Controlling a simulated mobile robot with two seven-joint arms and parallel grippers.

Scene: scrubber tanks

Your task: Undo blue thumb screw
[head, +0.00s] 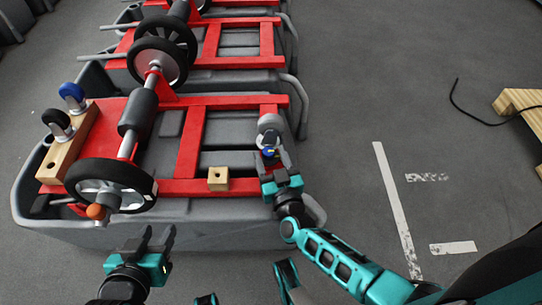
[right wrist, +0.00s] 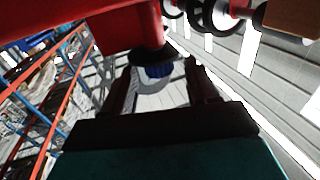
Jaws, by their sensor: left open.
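The blue thumb screw (right wrist: 158,71) shows in the right wrist view under a dark round collar at the end of a red part. In the head view, a small blue spot (head: 270,152) shows at the right end of the red frame, between my right gripper's fingers. My right gripper (head: 269,157) is at that corner. In the right wrist view its fingers (right wrist: 162,80) stand on either side of the screw, with a visible gap to each. My left gripper (head: 148,236) is open and empty, in front of the tank, away from the screw.
The grey tank (head: 130,233) carries a red frame (head: 190,145) with black wheels (head: 110,187) and a small wooden block (head: 218,179). A wooden beam (head: 68,155) with casters lies on its left. Another tank stands behind. Floor to the right is free up to a pallet (head: 520,100).

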